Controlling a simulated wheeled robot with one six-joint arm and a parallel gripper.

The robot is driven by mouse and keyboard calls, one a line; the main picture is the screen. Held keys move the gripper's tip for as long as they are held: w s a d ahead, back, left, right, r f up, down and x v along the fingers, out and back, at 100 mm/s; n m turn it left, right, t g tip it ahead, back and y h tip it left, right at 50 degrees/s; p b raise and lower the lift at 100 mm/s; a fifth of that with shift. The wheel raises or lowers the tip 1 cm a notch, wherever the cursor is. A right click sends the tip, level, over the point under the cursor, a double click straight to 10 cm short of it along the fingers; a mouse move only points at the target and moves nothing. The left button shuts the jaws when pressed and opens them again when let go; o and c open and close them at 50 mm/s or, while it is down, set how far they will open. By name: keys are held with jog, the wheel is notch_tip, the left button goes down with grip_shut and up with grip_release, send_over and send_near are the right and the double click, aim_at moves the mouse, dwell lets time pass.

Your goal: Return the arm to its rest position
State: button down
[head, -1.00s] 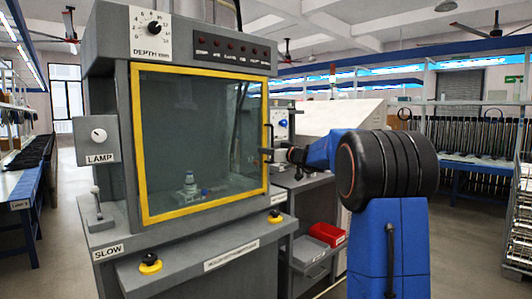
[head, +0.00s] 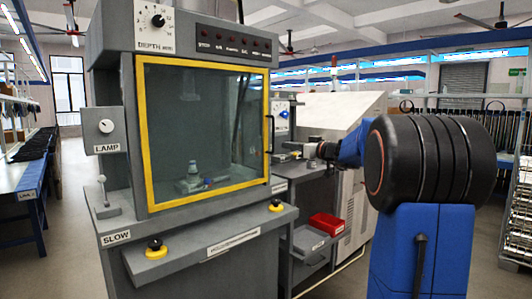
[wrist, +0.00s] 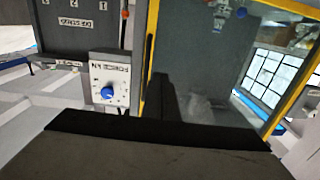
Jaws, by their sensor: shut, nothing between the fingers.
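My blue and black arm (head: 430,165) is raised at the right of the head view, bent to the left. My gripper (head: 284,151) is at its left end, shut and empty, in the gap just right of the grey cabinet (head: 225,232). It is clear of the cabinet's yellow-framed door (head: 208,125), which is closed. In the wrist view the dark gripper (wrist: 161,95) covers the lower part. Behind it are the yellow-framed glass (wrist: 215,85) and a panel with a blue knob (wrist: 107,92).
A lever (head: 102,190), a LAMP knob box (head: 105,127) and black-and-yellow buttons (head: 155,250) stick out from the cabinet. A second grey machine with a red bin (head: 326,223) stands behind the gripper. Open floor (head: 65,225) shows at the left.

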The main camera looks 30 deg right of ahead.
jog(key=s+a+f+g, duration=0.3)
jog(key=s+a+f, duration=0.2)
jog(key=s+a, duration=0.3)
jog(key=s+a+f+g+y, duration=0.1)
jog(key=s+a+f+g, duration=0.2)
jog(key=s+a+f, duration=0.45)
jog(key=s+a+f+g, duration=0.25)
jog(key=s+a, duration=0.35)
jog(key=a, duration=0.5)
jog(key=s+d+f+m+g+h, duration=0.1)
jog(key=s+f+g+h, duration=0.1)
jog(key=s+f, duration=0.6)
jog(key=s+f+m+g+h, duration=0.2)
jog(key=s+f+h, duration=0.2)
jog(key=s+f, duration=0.5)
jog(key=s, duration=0.8)
jog(key=shift+s+d+f, duration=0.15)
jog(key=shift+s+d, duration=0.25)
